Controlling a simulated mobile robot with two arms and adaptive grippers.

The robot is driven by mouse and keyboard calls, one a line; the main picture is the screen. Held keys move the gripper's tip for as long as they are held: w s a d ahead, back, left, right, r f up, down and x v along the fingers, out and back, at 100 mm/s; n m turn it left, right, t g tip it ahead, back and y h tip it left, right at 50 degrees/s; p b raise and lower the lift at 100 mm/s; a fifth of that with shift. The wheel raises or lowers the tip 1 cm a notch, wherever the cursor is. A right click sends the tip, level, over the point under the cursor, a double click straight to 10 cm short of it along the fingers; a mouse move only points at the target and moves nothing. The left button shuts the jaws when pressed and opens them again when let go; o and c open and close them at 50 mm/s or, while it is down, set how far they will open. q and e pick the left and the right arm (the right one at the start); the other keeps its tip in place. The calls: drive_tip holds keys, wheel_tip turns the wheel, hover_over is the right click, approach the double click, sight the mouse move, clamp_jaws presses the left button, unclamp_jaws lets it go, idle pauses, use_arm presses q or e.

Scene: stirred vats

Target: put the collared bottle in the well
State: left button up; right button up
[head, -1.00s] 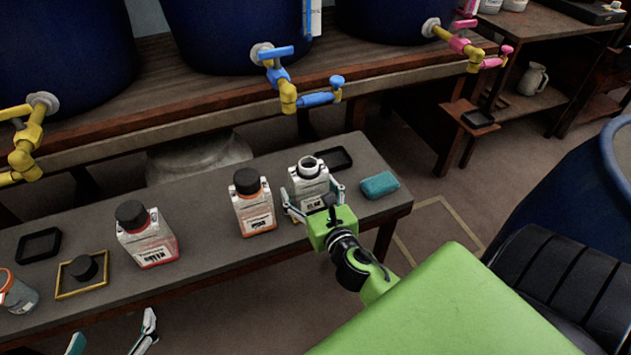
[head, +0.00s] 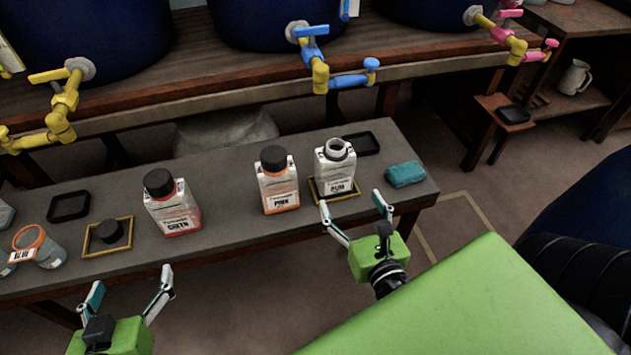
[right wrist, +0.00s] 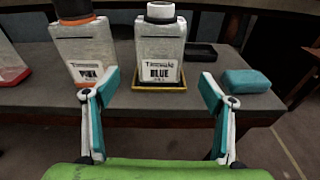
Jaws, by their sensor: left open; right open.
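The open-necked bottle (head: 335,168) has a pale ring at its neck and a label reading BLUE. It stands upright with its base inside a yellow-framed square well (head: 350,194) near the bench's right end. It also shows in the right wrist view (right wrist: 159,50). My right gripper (head: 352,205) is open and empty, in front of the bottle and apart from it. In the right wrist view its fingers (right wrist: 158,84) are spread with nothing between them. My left gripper (head: 130,278) is open and empty in front of the bench, at lower left.
Capped bottles labelled PINK (head: 278,190) and GREEN (head: 173,212) stand to the left. An orange-rimmed jar (head: 45,252), black trays (head: 68,206) and a teal block (head: 405,174) are on the bench. Vat taps overhang behind.

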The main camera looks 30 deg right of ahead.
drive_tip(key=w+a+r+m+g+y, duration=0.1)
drive_tip(key=a+m+y, duration=0.2)
drive_tip(key=a+m, duration=0.4)
drive_tip(key=w+a+r+m+g+y, duration=0.1)
drive_tip(key=a+m, duration=0.6)
drive_tip(key=m, duration=1.6)
drive_tip(key=r+g+y, duration=0.1)
drive_tip(key=y, duration=0.1)
drive_tip(key=shift+w+a+y, duration=0.35)
drive_tip(key=shift+y, duration=0.05)
drive_tip(key=shift+r, duration=0.1)
